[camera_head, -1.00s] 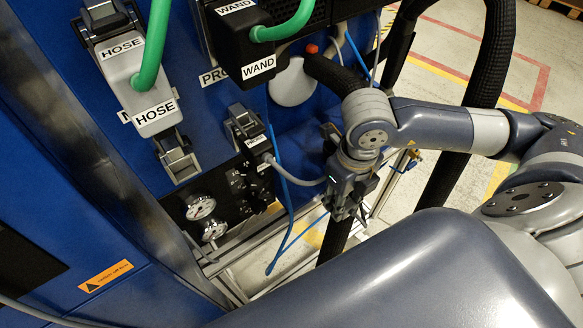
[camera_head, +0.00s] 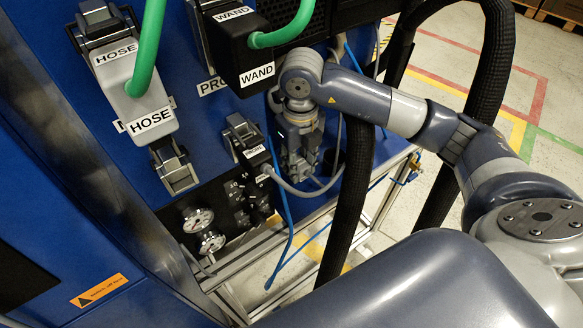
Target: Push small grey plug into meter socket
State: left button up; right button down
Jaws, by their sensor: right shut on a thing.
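My right gripper (camera_head: 303,174) points down close to the panel, just right of the plug and blue tube. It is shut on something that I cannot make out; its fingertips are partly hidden. My left gripper is not in view.
The HOSE connector (camera_head: 136,98) and WAND connector (camera_head: 244,56), both with green hoses, are above. Gauges (camera_head: 198,220) sit below left. A thick black hose (camera_head: 350,205) hangs in front, right of my gripper. A blue tube (camera_head: 287,215) loops below. Open floor lies right.

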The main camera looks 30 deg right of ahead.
jog(key=shift+w+a+r, duration=0.15)
jog(key=shift+w+a, duration=0.05)
jog(key=shift+w, duration=0.8)
jog(key=shift+w+f+p, duration=0.2)
jog(key=shift+f+p, duration=0.2)
jog(key=shift+f, duration=1.4)
notch_tip(320, 180, down, 3)
jog(key=shift+w+r+p, duration=0.1)
jog(key=shift+r+p, duration=0.1)
jog(key=shift+p, duration=0.6)
jog(key=shift+w+f, duration=0.1)
jog(key=shift+f, duration=0.25)
jog(key=shift+f, duration=0.1)
